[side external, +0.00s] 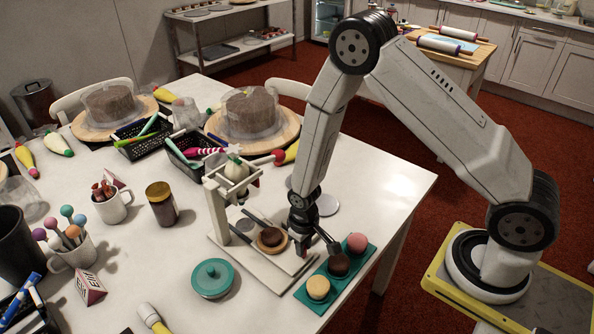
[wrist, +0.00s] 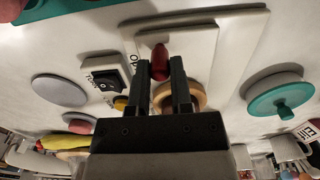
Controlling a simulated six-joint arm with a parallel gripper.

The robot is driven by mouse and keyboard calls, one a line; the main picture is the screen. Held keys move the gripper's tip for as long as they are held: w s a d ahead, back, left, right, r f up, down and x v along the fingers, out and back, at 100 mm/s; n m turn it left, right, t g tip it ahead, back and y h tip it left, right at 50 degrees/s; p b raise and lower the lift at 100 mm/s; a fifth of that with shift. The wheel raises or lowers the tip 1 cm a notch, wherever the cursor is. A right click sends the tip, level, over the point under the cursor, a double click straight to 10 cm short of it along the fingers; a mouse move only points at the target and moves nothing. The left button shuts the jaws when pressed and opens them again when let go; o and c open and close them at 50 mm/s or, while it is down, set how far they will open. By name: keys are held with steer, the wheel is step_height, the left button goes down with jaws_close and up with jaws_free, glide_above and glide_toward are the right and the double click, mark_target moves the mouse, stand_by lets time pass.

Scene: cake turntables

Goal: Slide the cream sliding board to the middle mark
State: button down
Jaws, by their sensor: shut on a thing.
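The cream sliding board (wrist: 197,45) lies flat under my gripper on a larger cream base (wrist: 245,42). In the side view the cream boards (side external: 262,270) lie near the table's front edge. My gripper (wrist: 161,75) points down and is shut on a red knob (wrist: 160,60) at the board; the knob also shows as a small red spot in the side view (side external: 303,253). A wooden ring (wrist: 190,94) with a dark piece (side external: 270,238) in it is close beside the fingers. I cannot make out the middle mark; dark lettering beside the fingers is partly hidden.
A teal tray (side external: 337,270) with yellow, brown and pink round cakes is right of the boards. A teal lid (side external: 212,277) is left. A cream stand (side external: 232,178) rises behind. A black switch (wrist: 106,83) and grey disc (wrist: 59,89) are nearby.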

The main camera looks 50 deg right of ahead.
steer(key=shift+w+r, duration=0.1)
steer(key=shift+w, duration=5.8)
steer(key=c, duration=0.5)
jaws_free()
steer(key=shift+r, duration=0.1)
steer(key=shift+s+r, duration=0.2)
steer(key=shift+r, duration=3.1)
